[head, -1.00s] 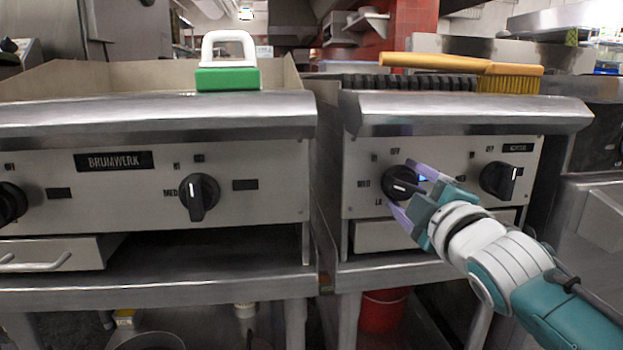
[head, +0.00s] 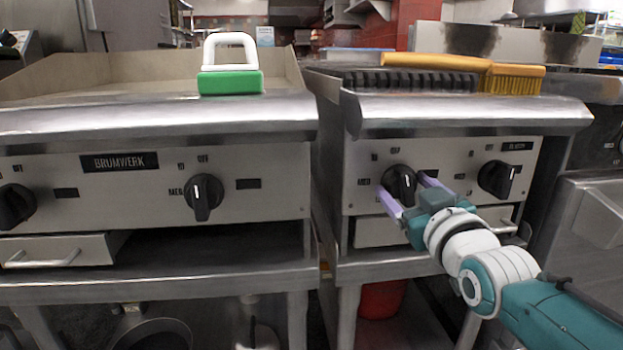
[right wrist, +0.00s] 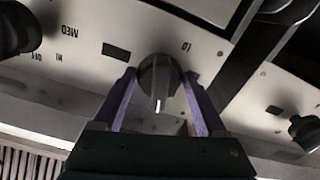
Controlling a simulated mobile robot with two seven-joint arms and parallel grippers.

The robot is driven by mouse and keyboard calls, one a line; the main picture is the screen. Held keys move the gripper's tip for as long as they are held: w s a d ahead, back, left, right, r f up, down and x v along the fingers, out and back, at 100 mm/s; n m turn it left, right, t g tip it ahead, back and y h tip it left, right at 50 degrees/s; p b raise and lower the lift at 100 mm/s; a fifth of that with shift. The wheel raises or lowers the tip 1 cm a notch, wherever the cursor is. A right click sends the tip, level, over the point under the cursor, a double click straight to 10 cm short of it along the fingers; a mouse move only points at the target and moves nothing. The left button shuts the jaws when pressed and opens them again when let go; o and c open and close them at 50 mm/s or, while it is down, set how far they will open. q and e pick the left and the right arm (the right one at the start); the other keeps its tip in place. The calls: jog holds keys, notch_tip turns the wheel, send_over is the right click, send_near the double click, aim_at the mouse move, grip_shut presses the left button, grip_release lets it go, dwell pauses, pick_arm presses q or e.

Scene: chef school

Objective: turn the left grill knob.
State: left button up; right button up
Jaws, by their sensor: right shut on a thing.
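The left grill knob (head: 399,181) is a round black knob with a white line, on the steel front of the right-hand appliance. Its line stands about upright in the head view. My right gripper (head: 403,185) is shut on this knob, with one purple finger on each side. The fingers and hand cover part of the panel. My left gripper is not in view.
The right grill knob (head: 498,179) sits to the right on the same panel. A yellow brush (head: 513,79) lies on top near the black grate (head: 410,80). The left-hand griddle carries a green and white press (head: 230,82) and black knobs, one near its middle (head: 203,197).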

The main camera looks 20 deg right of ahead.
jog(key=shift+m, duration=1.5)
jog(key=shift+p, duration=0.3)
jog(key=o, duration=1.1)
jog(key=shift+c, duration=0.2)
jog(key=shift+s+a, duration=0.1)
jog(key=shift+s, duration=0.15)
jog(key=p+v, duration=0.4)
jog(key=v, duration=0.5)
jog(key=shift+s, duration=0.2)
